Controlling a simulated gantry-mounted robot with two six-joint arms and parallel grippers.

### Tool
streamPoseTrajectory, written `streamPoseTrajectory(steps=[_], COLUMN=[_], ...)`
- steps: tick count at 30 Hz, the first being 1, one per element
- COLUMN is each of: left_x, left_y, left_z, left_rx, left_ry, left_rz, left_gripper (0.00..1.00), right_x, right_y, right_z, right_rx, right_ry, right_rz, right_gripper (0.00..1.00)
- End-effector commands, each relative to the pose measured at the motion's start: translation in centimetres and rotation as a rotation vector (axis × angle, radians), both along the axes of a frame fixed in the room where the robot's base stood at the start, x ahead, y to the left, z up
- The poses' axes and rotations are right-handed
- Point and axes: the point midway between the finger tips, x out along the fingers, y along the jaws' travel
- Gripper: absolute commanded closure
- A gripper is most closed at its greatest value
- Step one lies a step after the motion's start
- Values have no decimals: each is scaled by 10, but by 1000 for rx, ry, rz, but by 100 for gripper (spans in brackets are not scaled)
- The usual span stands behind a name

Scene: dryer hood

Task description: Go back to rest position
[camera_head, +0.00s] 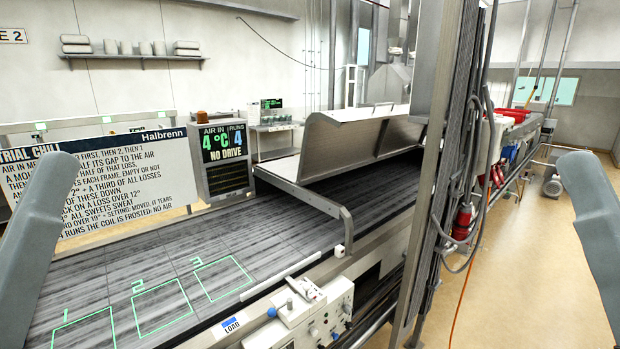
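Only grey links of my two arms show. My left arm is at the left edge and my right arm is at the right edge. Neither gripper is in the picture, so I cannot see their fingers. No held object shows. The belt (190,262) between the arms has three green outlined squares, numbered 1, 2 and 3, and they are empty. The metal hood (345,140) stands over the belt with its lid raised.
A control panel (310,318) with knobs sits at the belt's front edge. A display (224,142) reads 4°C and NO DRIVE. A sign board (110,175) stands behind the belt. A metal post (440,170) with cables rises right of centre. Open floor (540,270) lies to the right.

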Motion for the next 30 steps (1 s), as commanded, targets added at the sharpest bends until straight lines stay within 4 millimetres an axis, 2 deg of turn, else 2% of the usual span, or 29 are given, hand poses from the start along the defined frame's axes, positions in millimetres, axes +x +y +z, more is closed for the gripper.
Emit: streamPoseTrajectory(steps=[1, 3, 6, 10, 14, 30], left_x=[0, 0, 0, 0, 0, 0], left_y=[0, 0, 0, 0, 0, 0], left_z=[52, 86, 129, 166, 179, 175], left_rx=[0, -1, -1, 0, 0, 0], left_ry=[0, 0, 1, 1, 1, 1], left_rz=[0, 1, 1, 1, 1, 1], left_gripper=[22, 22, 22, 22, 22, 22], right_x=[0, 0, 0, 0, 0, 0], right_y=[0, 0, 0, 0, 0, 0], right_z=[53, 86, 129, 167, 179, 175], right_rx=[0, 0, 0, 0, 0, 0], right_ry=[0, 0, 0, 0, 1, 1], right_rz=[0, 0, 0, 0, 0, 0], right_gripper=[50, 50, 50, 50, 50, 50])
